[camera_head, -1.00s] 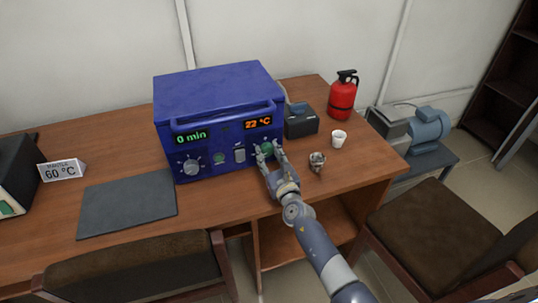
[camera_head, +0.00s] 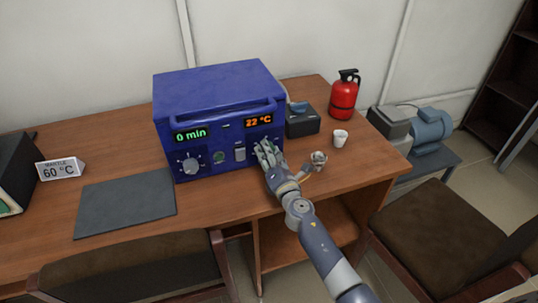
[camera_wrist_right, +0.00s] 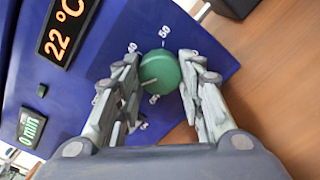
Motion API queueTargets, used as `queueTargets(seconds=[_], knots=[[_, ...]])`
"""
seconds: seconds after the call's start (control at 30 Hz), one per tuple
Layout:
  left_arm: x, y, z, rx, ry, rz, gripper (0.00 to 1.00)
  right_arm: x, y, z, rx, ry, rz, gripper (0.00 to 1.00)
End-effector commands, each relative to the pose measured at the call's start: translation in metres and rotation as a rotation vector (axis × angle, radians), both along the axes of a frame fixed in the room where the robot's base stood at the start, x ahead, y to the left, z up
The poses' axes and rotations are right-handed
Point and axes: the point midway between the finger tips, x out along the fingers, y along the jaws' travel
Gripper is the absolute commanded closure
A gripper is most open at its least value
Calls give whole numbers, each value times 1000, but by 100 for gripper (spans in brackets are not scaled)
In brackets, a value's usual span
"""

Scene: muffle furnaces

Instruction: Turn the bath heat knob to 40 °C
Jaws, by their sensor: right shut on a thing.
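The blue bath unit (camera_head: 220,95) stands on the desk with its front panel facing me. Its heat knob shows as a green knob (camera_wrist_right: 160,72) in the right wrist view, with scale numbers around it. The orange display (camera_head: 258,121) reads 22 °C and the green display (camera_head: 191,135) reads 0 min. My right gripper (camera_head: 265,150) is at the right side of the panel, shut on the green knob, with a finger on each side in the right wrist view (camera_wrist_right: 163,85). In the head view the gripper hides the knob. My left gripper is not in view.
A metal cup (camera_head: 319,157), a white cup (camera_head: 340,138), a black box (camera_head: 302,122) and a red extinguisher (camera_head: 343,97) stand to the right. A sign (camera_head: 60,169) reads 60 °C. A grey mat (camera_head: 125,203) lies empty.

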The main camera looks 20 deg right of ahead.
Motion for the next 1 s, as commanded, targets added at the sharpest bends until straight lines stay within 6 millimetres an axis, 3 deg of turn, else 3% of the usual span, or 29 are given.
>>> queueTargets(seconds=[1.0], knots=[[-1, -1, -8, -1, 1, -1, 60, 0, 1, 2, 901, 32, -2, 88]])
